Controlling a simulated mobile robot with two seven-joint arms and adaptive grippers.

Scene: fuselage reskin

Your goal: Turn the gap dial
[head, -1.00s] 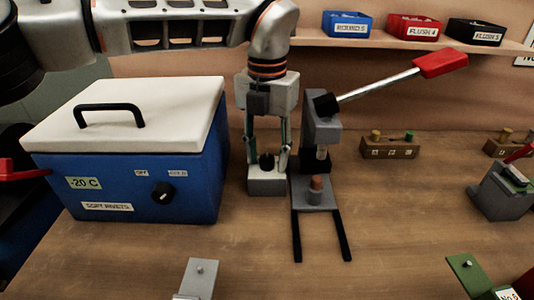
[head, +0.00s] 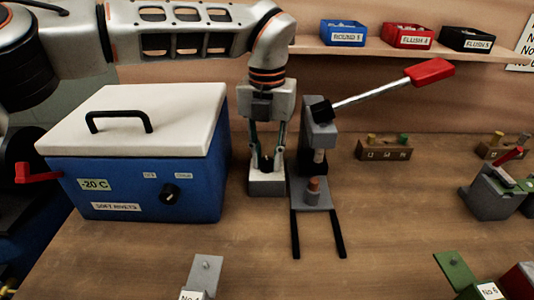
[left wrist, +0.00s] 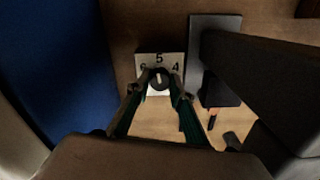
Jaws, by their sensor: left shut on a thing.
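The gap dial (left wrist: 159,79) is a dark knob on a pale plate (left wrist: 147,60) marked 6, 5 and 4 in the left wrist view. It sits on a small grey block (head: 266,187) on the bench in the head view. My left gripper (head: 267,163) points straight down and is shut on the knob; its fingertips (left wrist: 161,87) lie on both sides of it. The 5 is at the top of the plate. The press (head: 318,150) with its red-handled lever (head: 429,72) stands just right of the block. My right gripper is not in view.
A blue cold box (head: 140,170) with a white lid stands close on the left. Two dark rails (head: 320,234) stick out in front of the press. A shelf with several labelled bins (head: 408,35) is behind. The front middle bench is clear.

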